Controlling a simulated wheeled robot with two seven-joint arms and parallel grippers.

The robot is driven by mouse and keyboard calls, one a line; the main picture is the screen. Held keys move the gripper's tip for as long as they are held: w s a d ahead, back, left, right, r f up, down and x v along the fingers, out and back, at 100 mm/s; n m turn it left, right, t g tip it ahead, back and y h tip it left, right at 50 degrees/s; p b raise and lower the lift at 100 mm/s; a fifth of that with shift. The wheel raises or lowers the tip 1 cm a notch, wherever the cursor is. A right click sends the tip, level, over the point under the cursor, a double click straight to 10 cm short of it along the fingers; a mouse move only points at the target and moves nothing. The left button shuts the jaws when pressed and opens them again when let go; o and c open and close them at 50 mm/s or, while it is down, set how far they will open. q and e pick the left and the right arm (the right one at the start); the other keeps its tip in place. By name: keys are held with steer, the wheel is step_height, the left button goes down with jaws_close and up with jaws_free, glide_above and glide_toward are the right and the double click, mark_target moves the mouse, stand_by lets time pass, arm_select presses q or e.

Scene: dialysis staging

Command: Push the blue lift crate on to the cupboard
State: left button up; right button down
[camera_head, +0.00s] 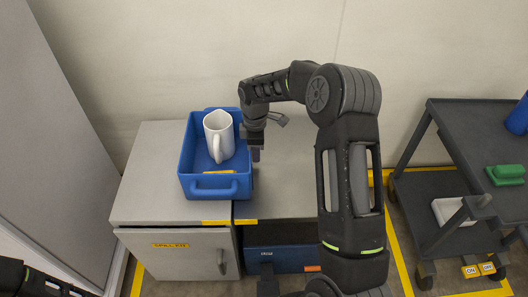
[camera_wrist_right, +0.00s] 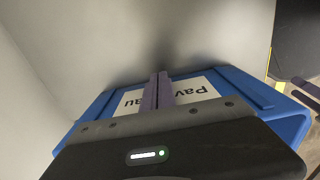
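The blue crate (camera_head: 184,165) stands upright, mostly on the grey cupboard top (camera_head: 147,180). Its right side reaches across the seam onto the grey surface (camera_head: 290,185) to the right. A white jug (camera_head: 217,135) and a small yellow item (camera_head: 219,172) are inside it. My right gripper (camera_head: 256,154) points down beside the crate's right wall. In the right wrist view its purple fingers (camera_wrist_right: 158,90) are together, in front of the crate's white label (camera_wrist_right: 192,90); I cannot tell whether they touch. My left arm (camera_head: 35,281) shows at the lower left, its fingers unclear.
Yellow marks (camera_head: 216,223) line the front edges at the seam. A blue box (camera_head: 283,259) sits below the right surface. A dark trolley (camera_head: 455,130) with a green item (camera_head: 506,174) stands at right. The wall is close behind; the cupboard's left strip is clear.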

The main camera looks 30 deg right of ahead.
steer(key=w+a, duration=0.2)
steer(key=a, duration=0.1)
steer(key=w+a, duration=0.2)
steer(key=a, duration=0.2)
steer(key=w+a, duration=0.2)
steer(key=a, duration=0.2)
steer(key=shift+w+a+p, duration=0.25)
steer(key=shift+p, duration=0.15)
arm_select(q)
steer(key=shift+d+r, duration=0.1)
steer(key=shift+r, duration=0.4)
